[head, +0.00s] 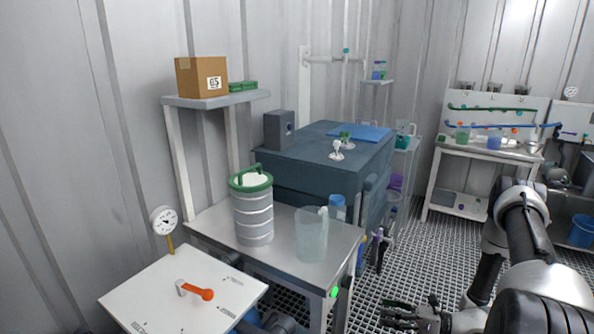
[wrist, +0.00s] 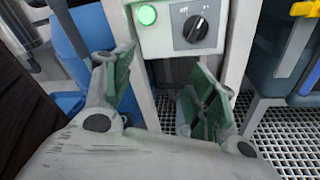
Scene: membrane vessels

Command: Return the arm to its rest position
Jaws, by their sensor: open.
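My gripper (head: 412,314) is at the bottom right of the head view, low over the grated floor, to the right of the metal table. In the wrist view my gripper (wrist: 160,100) shows its two green-padded fingers spread apart with nothing between them. Behind the fingers is a control box (wrist: 185,28) with a lit green button and a black knob. My arm reaches in from the right side of the head view.
A metal table (head: 280,235) holds a ribbed vessel with a green rim (head: 252,210) and a clear beaker (head: 312,238). A white panel (head: 150,300) with an orange-handled valve (head: 200,293) is at the front left. The grated floor (head: 420,255) is open toward the back shelves.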

